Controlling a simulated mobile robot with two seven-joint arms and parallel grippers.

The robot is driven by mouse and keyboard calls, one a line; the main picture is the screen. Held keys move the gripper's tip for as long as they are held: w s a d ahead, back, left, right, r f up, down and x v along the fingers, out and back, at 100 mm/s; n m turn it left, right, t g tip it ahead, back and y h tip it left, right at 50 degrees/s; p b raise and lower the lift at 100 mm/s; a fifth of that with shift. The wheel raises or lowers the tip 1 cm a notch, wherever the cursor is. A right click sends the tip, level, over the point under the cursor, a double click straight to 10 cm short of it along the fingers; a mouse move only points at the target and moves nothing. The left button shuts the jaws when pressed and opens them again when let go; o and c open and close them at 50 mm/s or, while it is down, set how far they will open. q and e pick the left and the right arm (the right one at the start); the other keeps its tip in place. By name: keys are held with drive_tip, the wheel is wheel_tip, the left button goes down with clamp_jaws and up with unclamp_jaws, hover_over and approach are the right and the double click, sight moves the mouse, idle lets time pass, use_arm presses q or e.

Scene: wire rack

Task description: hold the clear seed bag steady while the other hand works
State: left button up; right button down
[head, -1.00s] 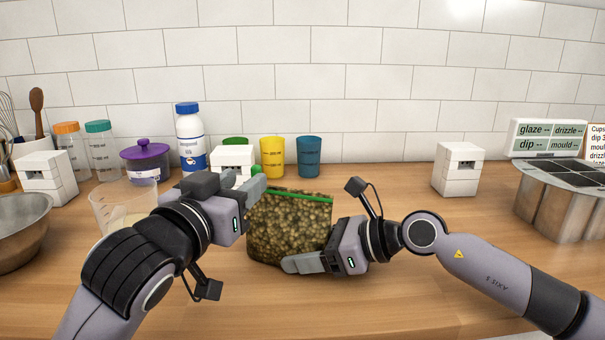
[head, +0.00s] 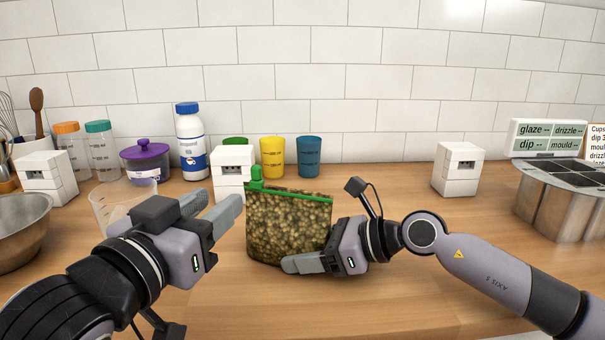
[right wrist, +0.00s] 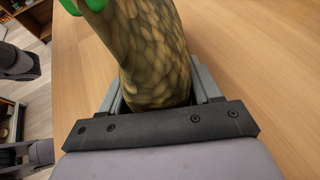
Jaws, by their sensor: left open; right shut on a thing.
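The clear seed bag (head: 288,226) stands upright on the counter, full of greenish-brown seeds, with a green zip strip along its top. A green slider (head: 256,174) sits at the strip's left end. My right gripper (head: 300,263) is shut on the lower right part of the bag. In the right wrist view the bag (right wrist: 155,60) bulges up from between the fingers of my right gripper (right wrist: 152,98); the fingertips are hidden behind it. My left gripper (head: 215,208) is open and empty, just left of the bag and apart from it.
A measuring beaker (head: 108,205) stands behind my left arm, and a metal bowl (head: 18,232) is at the far left. White block stacks (head: 459,169), cups (head: 272,157) and a white bottle (head: 190,142) line the back. The counter in front of the bag is clear.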

use_arm(q)
drive_tip(key=shift+s+a, duration=0.2)
drive_tip(key=shift+s, duration=0.15)
use_arm(e)
drive_tip(key=shift+c, duration=0.8)
unclamp_jaws()
drive_tip(key=shift+d, duration=0.1)
